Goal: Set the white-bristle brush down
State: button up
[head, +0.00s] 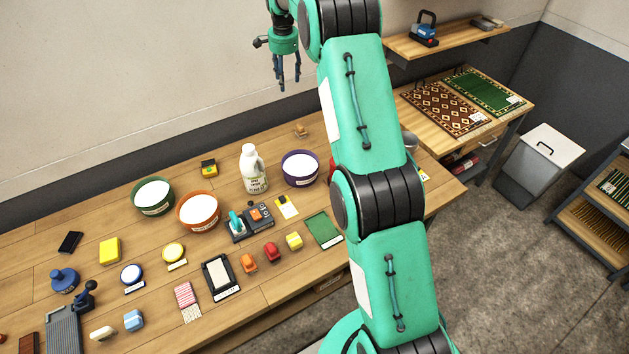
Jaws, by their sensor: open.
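My gripper (288,82) hangs in the air over the back of the workbench, near the wall. It points down, its fingers are apart, and nothing shows between them. A small tan, brush-like block (300,131) lies on the bench near its back edge, below my gripper in the picture and apart from it. It is too small to tell its bristle colour, so I cannot be sure that it is the white-bristle brush.
Bowls of white contents, green (153,197), orange (198,212) and purple (300,168), and a white jug (253,168) stand on the workbench (90,220). Several small blocks and tools crowd its front. My arm hides part of the right side. A shelf (450,40) hangs at the back right.

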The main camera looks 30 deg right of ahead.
jog(key=s+a+r+n+t, duration=0.1)
jog(key=s+a+r+n, duration=0.1)
jog(key=s+a+r, duration=0.5)
jog(key=s+a+r+n+t, duration=0.1)
jog(key=s+a+r+n, duration=0.2)
jog(key=s+r, duration=0.65)
jog(key=s+a+r+n, duration=0.2)
jog(key=s+a+r, duration=0.4)
jog(key=s, duration=0.5)
jog(key=s+a+f+n+t, duration=0.1)
jog(key=s+a+n, duration=0.1)
jog(key=s, duration=0.9)
jog(key=s+a+f+n, duration=0.2)
jog(key=s+a+n, duration=0.1)
jog(key=s, duration=0.8)
jog(key=s+a+f+n+t, duration=0.1)
jog(key=s+a+f+n, duration=0.1)
jog(key=s, duration=0.9)
jog(key=shift+s+a+f+t, duration=0.15)
jog(key=shift+s+a+t, duration=0.05)
jog(key=shift+s+t, duration=0.1)
jog(key=shift+w, duration=0.1)
notch_tip(320, 180, down, 6)
jog(key=b, duration=0.5)
jog(key=shift+b, duration=0.4)
